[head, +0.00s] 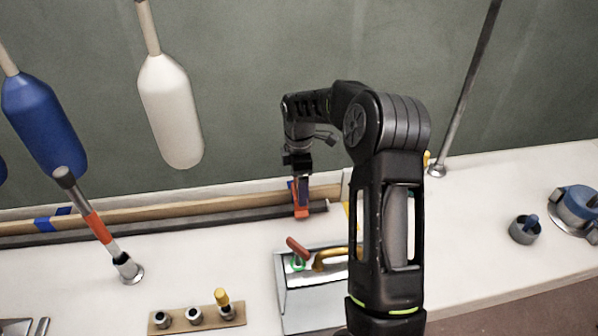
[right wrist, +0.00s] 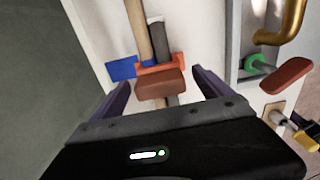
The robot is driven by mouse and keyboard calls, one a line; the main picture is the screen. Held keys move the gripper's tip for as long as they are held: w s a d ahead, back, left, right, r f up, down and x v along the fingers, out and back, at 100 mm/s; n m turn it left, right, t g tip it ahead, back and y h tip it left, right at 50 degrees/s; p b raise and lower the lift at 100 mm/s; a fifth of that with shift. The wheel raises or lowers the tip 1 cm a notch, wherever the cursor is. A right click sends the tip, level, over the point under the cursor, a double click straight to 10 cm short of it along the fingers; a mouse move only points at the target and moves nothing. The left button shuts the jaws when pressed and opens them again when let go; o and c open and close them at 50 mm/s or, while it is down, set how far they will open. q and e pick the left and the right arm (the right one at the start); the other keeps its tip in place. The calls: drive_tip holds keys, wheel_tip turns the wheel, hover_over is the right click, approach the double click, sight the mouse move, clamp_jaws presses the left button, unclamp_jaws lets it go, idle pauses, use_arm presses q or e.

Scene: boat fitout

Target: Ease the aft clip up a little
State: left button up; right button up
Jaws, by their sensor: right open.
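An orange clip (head: 301,212) sits on a wooden pole (head: 200,207) and a dark pole (head: 180,222) lying along the wall, near their right end. It also shows in the right wrist view (right wrist: 176,65), with a red-brown block (right wrist: 160,84) on its near side. I cannot tell from a label that it is the aft clip. My right gripper (head: 299,196) is just above it. In the right wrist view the two purple fingers (right wrist: 162,76) are spread, one on each side of the block, with gaps visible. My left gripper is not in view.
A grey toolbox (head: 308,300) with a gold handle (head: 328,257) and a red-handled tool (head: 297,246) stands just in front. A wooden block (head: 180,324) holds fittings. A white fender (head: 170,110) and blue fender (head: 42,120) hang left. Bench (head: 480,240) is partly clear at right.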

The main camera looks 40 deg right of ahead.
drive_tip(key=shift+f, duration=1.2)
drive_tip(key=c, duration=1.9)
drive_tip(key=shift+w+r+p, duration=0.1)
drive_tip(key=shift+r+p, duration=0.4)
drive_tip(key=shift+r, duration=0.3)
drive_tip(key=o, duration=1.9)
drive_tip(key=shift+f, duration=0.15)
